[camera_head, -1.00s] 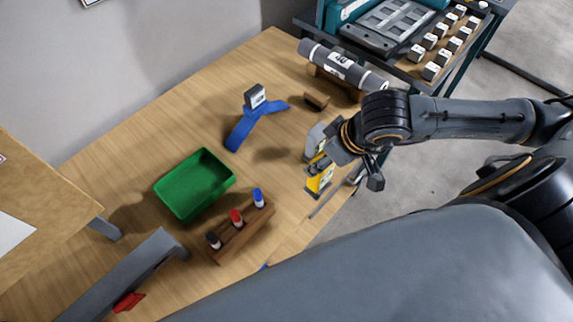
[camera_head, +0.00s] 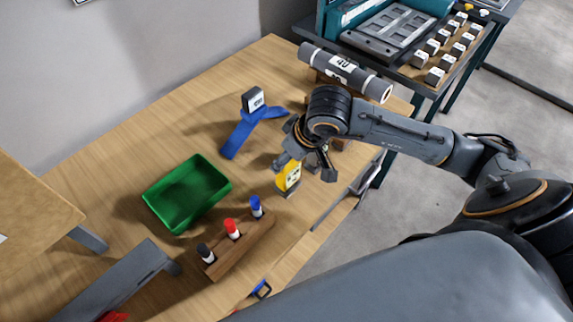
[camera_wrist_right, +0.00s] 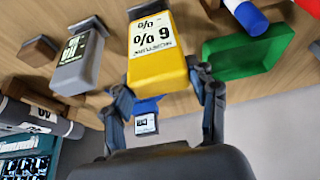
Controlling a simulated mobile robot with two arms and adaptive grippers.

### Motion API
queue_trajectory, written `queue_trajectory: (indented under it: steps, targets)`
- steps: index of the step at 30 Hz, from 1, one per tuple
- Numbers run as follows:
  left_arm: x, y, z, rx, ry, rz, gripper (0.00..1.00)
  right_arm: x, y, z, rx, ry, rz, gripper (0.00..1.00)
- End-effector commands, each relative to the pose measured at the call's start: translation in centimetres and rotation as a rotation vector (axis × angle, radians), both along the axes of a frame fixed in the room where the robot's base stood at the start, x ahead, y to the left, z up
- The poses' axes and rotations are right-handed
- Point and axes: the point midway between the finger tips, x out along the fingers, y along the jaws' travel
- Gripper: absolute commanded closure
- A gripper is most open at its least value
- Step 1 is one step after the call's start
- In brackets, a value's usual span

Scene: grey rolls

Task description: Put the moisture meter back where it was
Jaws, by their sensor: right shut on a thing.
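My left gripper is not in view.
A wooden rack (camera_head: 240,248) with black, red and blue markers and a green bin (camera_head: 187,192) are left of the meter. A blue stand (camera_head: 240,135) with a small grey box (camera_head: 253,101) stands behind. A grey roll (camera_head: 345,72) lies at the back right. Bare table lies between bin and stand.

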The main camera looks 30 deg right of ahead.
Motion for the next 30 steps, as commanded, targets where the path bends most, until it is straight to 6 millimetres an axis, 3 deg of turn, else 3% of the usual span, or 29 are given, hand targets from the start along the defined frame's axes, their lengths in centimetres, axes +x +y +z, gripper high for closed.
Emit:
queue_trajectory:
  steps: [8,18,19,21,30]
  targets:
    - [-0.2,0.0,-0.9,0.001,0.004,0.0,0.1,0.5,0.3,-3.7,0.002,0.002,0.0,0.7]
    - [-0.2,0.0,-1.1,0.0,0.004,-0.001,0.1,0.6,0.2,-4.0,-0.001,-0.002,0.001,0.7]
    - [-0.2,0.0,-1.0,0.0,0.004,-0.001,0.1,0.5,0.2,-3.9,0.0,0.0,0.0,0.36]
    - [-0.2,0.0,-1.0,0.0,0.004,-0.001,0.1,0.5,0.2,-3.9,0.0,0.0,0.0,0.22]
    - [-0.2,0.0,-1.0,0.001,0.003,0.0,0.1,0.5,0.2,-3.8,0.0,0.0,0.0,0.19]
